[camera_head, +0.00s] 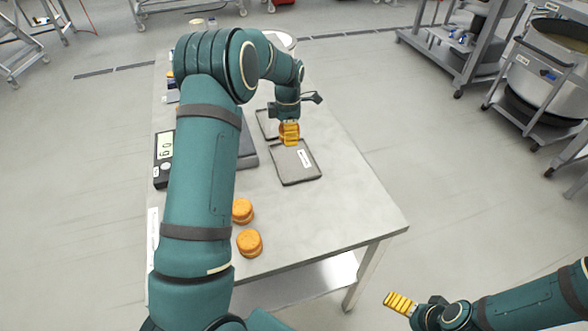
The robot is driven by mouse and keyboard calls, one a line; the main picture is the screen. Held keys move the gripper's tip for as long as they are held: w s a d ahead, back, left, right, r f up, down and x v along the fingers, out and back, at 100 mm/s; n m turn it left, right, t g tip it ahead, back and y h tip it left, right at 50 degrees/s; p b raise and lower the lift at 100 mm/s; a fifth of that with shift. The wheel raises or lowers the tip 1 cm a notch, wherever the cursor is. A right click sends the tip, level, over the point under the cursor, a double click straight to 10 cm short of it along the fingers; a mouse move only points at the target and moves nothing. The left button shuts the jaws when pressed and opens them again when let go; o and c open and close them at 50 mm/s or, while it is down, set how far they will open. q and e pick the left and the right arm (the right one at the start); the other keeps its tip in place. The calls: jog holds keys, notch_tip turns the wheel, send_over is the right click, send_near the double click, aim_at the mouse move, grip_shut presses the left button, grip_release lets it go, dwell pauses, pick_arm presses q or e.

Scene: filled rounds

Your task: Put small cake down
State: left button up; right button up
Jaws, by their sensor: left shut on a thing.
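My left gripper (289,139) has yellow fingers and points down above the far part of the table, over the grey tray with a white label (287,174). It is shut on a small cake, which is mostly hidden by the fingers. Two round orange-brown filled cakes, one (242,211) and another (249,243), sit on the table (345,215) beside my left arm, nearer to me. My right gripper (400,302) is at the lower right, off the table's corner, and whether its fingers are apart cannot be told.
A second grey tray (265,124) lies behind the first, partly hidden by my arm. A black scale with a display (165,145) stands at the table's left. The right part of the table is bare. Metal racks and a large pot (545,75) stand on the floor at the right.

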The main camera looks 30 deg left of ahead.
aim_at(289, 162)
pick_arm(q)
jog(key=shift+f, duration=0.35)
notch_tip(289, 162, down, 9)
jog(key=shift+f+b, duration=0.2)
jog(key=shift+b, duration=0.25)
jog(key=o, duration=0.9)
jog(key=shift+c, duration=0.2)
notch_tip(289, 162, up, 12)
jog(key=shift+r+p, duration=0.1)
jog(key=shift+p, duration=0.45)
